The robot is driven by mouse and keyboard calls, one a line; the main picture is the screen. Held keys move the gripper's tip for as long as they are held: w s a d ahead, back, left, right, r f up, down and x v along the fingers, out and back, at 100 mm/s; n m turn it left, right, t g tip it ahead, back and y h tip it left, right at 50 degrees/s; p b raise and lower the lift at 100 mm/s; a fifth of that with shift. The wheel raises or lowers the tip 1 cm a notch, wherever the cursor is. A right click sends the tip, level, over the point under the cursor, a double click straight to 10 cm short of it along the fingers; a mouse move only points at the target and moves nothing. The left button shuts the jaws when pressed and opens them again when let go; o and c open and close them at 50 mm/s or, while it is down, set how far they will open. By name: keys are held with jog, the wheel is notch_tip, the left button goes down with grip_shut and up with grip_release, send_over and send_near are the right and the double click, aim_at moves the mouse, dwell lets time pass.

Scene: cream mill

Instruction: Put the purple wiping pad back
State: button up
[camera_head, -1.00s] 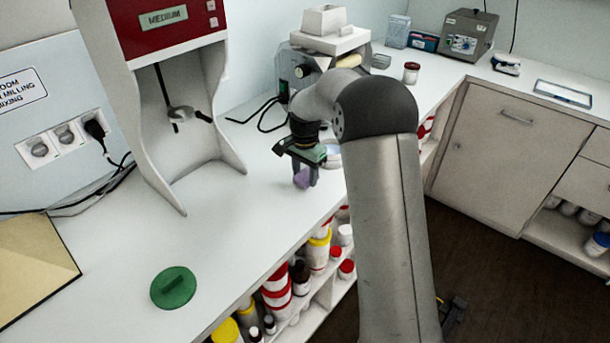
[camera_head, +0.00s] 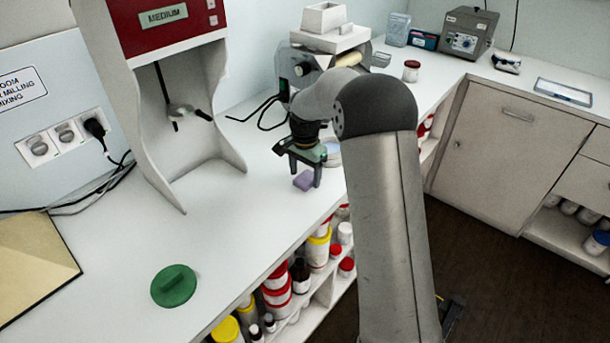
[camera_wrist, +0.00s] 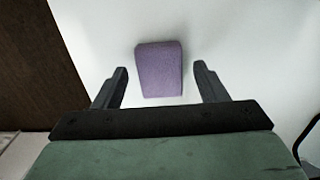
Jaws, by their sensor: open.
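The purple wiping pad (camera_head: 303,181) lies on the white countertop near its front edge. In the wrist view the pad (camera_wrist: 159,69) lies between and slightly beyond the fingertips, with a gap on each side. My gripper (camera_head: 303,176) is open, pointing down at the pad, with its fingers apart. In the wrist view my gripper (camera_wrist: 162,75) is empty and touches nothing that I can see.
A green round lid (camera_head: 173,286) lies at the front left of the counter (camera_head: 228,233). A mixer with a red top (camera_head: 165,25) stands behind at left. A three-roll mill (camera_head: 325,50) stands behind my gripper. Shelves of jars (camera_head: 277,290) sit under the front edge.

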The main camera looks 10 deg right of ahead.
aim_at(305, 178)
notch_tip(305, 178, up, 11)
jog(key=s+r+n, duration=0.2)
jog(key=s+n, duration=0.3)
jog(key=s, duration=1.3)
jog(key=s+f+n, duration=0.2)
jog(key=s+f, duration=0.1)
jog(key=s, duration=0.6)
jog(key=s+f+n, duration=0.3)
jog(key=s, duration=0.6)
jog(key=shift+f+n+b, duration=0.2)
jog(key=shift+n+b, duration=0.1)
jog(key=shift+b, duration=0.1)
